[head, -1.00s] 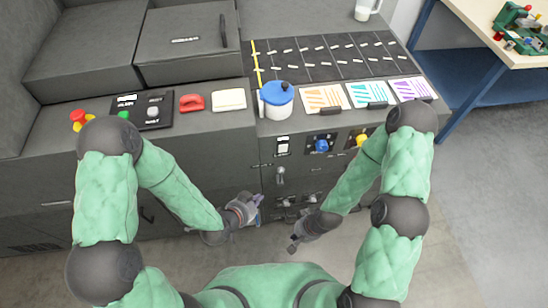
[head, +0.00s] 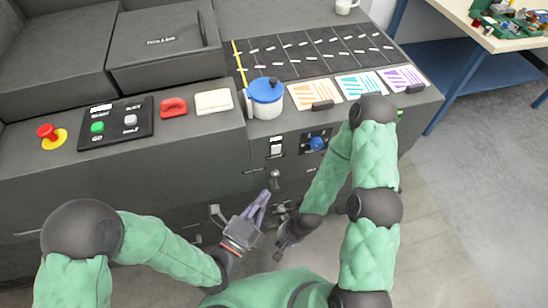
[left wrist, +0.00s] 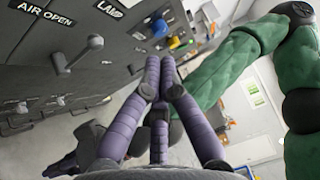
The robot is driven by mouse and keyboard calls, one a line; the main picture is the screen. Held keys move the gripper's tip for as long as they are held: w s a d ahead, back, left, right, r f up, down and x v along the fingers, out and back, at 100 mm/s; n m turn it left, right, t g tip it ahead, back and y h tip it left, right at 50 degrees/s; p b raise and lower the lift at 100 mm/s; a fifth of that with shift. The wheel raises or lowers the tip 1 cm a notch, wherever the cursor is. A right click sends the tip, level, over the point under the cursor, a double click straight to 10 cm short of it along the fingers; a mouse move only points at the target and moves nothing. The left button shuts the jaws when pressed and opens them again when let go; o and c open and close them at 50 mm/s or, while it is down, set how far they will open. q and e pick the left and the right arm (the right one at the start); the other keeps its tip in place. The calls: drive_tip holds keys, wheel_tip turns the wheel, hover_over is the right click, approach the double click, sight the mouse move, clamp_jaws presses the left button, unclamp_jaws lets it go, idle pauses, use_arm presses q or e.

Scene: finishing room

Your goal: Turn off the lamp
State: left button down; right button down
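The dark front panel of the bench carries a white rocker switch (head: 276,146), a blue knob (head: 317,143) and a grey lever (head: 275,178). In the left wrist view, a partly cut label (left wrist: 110,8) seems to read LAMP, near an AIR OPEN label (left wrist: 45,12) and the lever (left wrist: 85,52). No lamp itself is clear. My left gripper (head: 263,196) is in front of the panel, just below the lever in the head view. Its purple fingers (left wrist: 161,62) have tips close together, with nothing between them. My right gripper (head: 279,252) is low, to its right; its finger state is unclear.
The bench top holds a red stop button (head: 47,132), a control box (head: 115,124), a red handle (head: 173,107), a cream pad (head: 214,101), a blue-lidded pot (head: 266,99) and coloured cards (head: 315,94). More fittings sit low on the panel. My right forearm covers the panel's right part.

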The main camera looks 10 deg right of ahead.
use_arm(q)
drive_tip(key=b, duration=0.2)
approach(281, 146)
drive_tip(key=w+d, duration=0.3)
drive_tip(key=d, duration=0.2)
drive_tip(key=shift+w+a, duration=0.1)
drive_tip(key=shift+w, duration=0.4)
drive_tip(key=shift+r, duration=0.1)
drive_tip(key=shift+w+r+n+y+p, duration=0.3)
drive_tip(key=shift+w+n, duration=0.1)
drive_tip(key=shift+w, duration=0.05)
drive_tip(key=shift+f, duration=0.25)
